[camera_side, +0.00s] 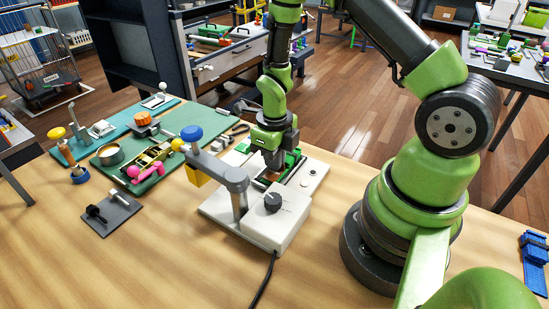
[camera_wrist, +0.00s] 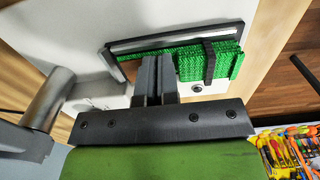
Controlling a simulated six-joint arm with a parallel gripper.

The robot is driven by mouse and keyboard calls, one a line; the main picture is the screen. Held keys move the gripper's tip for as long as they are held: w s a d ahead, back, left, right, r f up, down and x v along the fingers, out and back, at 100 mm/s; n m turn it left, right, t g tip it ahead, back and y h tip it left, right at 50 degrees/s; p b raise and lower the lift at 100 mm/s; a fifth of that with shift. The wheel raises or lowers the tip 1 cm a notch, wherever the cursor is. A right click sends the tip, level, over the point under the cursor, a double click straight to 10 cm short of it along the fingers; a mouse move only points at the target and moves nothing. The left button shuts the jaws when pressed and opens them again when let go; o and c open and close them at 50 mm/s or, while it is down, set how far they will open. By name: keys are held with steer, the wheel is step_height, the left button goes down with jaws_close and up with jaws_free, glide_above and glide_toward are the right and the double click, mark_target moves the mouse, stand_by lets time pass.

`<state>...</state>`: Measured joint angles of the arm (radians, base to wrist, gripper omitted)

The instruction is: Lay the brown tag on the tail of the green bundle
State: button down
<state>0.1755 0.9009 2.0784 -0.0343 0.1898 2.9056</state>
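The green bundle (camera_wrist: 200,62) lies in a dark-edged tray on a white fixture, with a black strap (camera_wrist: 208,60) around it near its right end in the wrist view. The brown tag (camera_wrist: 128,70) shows at the bundle's left part, beside my fingertips. It also shows as a small brown patch under my gripper in the side view (camera_side: 267,179). My gripper (camera_wrist: 156,62) points down at the tray, its two fingers close together at the tag. The fingers hide part of the tag and bundle, and I cannot tell whether the tag touches the bundle.
The white fixture (camera_side: 290,222) carries a grey post (camera_side: 236,192) with an arm and yellow block, and a dark knob (camera_side: 272,202), close to my gripper. Green mats (camera_side: 190,127) with tools and parts lie to the left.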

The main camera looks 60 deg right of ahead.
steer(key=shift+f, duration=0.15)
steer(key=c, duration=1.6)
jaws_free()
steer(key=shift+c, duration=0.2)
step_height(320, 180, up, 11)
step_height(320, 180, up, 7)
steer(key=n+t, duration=0.2)
steer(key=n, duration=0.5)
glide_above(275, 174)
steer(key=s+a+r+n+t+y, duration=0.1)
steer(key=s+r+n, duration=0.4)
steer(key=n, duration=0.7)
steer(key=s+a+r+n+t+y, duration=0.1)
steer(key=s+a+r+n+t, duration=0.3)
steer(key=n, duration=0.9)
steer(key=shift+s+a+r, duration=0.3)
steer(key=shift+s+r, duration=0.45)
steer(key=shift+s, duration=0.4)
